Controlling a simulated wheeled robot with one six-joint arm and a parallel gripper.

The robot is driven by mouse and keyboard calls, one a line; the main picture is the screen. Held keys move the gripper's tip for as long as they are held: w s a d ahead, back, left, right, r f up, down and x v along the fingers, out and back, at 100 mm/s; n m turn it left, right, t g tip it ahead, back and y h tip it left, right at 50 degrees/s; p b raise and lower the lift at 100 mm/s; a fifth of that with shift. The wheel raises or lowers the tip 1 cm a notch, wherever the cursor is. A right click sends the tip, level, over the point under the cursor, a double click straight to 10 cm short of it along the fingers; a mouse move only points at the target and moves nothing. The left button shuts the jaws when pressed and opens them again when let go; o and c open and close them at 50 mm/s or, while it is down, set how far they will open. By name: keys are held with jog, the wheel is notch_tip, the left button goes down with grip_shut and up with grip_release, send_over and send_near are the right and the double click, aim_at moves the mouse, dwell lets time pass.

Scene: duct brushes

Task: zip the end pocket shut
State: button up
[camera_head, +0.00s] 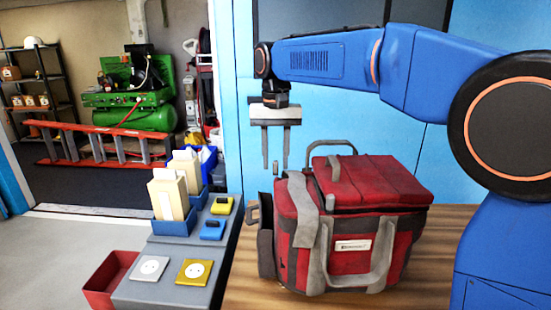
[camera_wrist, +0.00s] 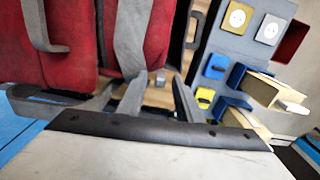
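A red bag (camera_head: 350,190) with grey straps and a white label stands upright on a wooden table. The end pocket (camera_head: 266,240) is a dark grey panel at the bag's left end, and its top edge appears to stand off from the red side. A grey loop (camera_head: 252,209) sticks out beside it. I cannot make out the zip pull. My gripper (camera_head: 276,150) points down above the bag's left end, fingers apart and nothing between them. In the wrist view my gripper (camera_wrist: 158,97) is open, and the red bag (camera_wrist: 85,40) fills the upper left.
A grey sloped stand (camera_head: 165,262) left of the bag carries sockets, yellow and blue parts and blue bins (camera_head: 174,226) with cream boxes. A red bin (camera_head: 108,282) is at its front left. Bare table (camera_head: 425,270) shows right of the bag. A blue wall stands behind.

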grip_shut()
jog(key=s, duration=1.6)
jog(key=shift+d, duration=0.4)
grip_release()
notch_tip(320, 180, up, 17)
jog(key=shift+r, duration=0.2)
